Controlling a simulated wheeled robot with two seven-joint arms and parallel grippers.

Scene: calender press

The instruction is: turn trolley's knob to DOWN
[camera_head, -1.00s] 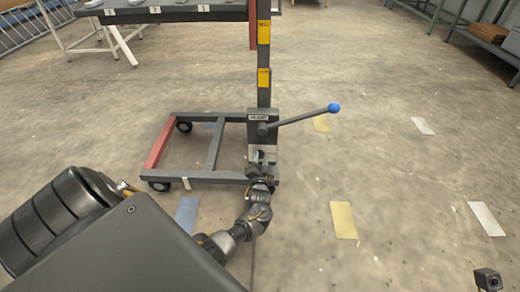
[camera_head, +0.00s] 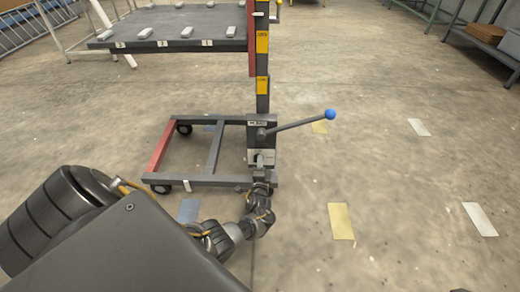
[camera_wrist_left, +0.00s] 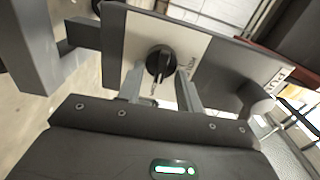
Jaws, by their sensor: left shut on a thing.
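The trolley's knob (camera_wrist_left: 160,62) is a round black knob on a light and grey plate (camera_wrist_left: 200,50) in the left wrist view. My left gripper (camera_wrist_left: 161,90) has one finger on each side of it and is shut on it. The lettering by the knob is too small to read, so its setting cannot be told. In the head view the left gripper (camera_head: 260,170) reaches the plate (camera_head: 266,153) low on the trolley's mast (camera_head: 262,65) and partly hides the knob. My right gripper does not show clearly.
A lever with a blue ball end (camera_head: 330,114) sticks out right above the plate. The trolley's base frame (camera_head: 214,150) stands on castors at left. Its grey platform (camera_head: 175,22) carries several small light blocks. Open floor lies to the right; shelves stand at back right.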

